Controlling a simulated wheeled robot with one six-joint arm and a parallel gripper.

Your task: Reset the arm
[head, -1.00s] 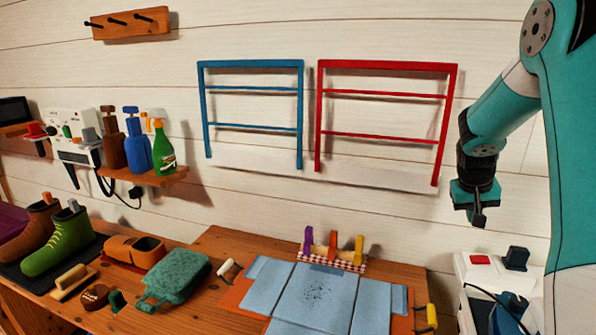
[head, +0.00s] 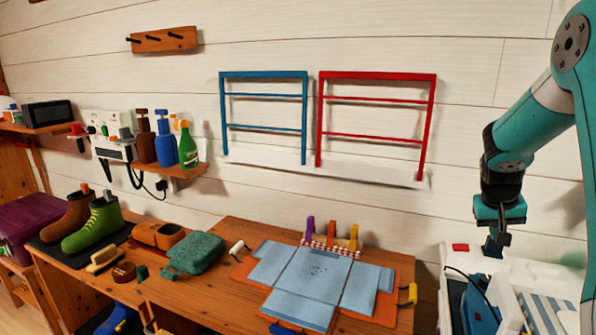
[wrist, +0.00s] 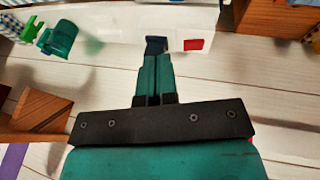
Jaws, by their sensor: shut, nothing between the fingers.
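My gripper (head: 495,240) hangs at the right side of the head view, pointing down from my teal arm. It is above the white unit at the right and apart from the table. In the wrist view my gripper (wrist: 155,62) shows two teal fingers side by side, shut with nothing between them.
A wooden table (head: 230,295) holds a blue cloth (head: 315,275) on an orange mat, a green towel (head: 198,253) and boots (head: 95,228). Blue (head: 264,74) and red (head: 378,75) racks are on the wall. A white unit (head: 452,262) with a red patch stands below my gripper.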

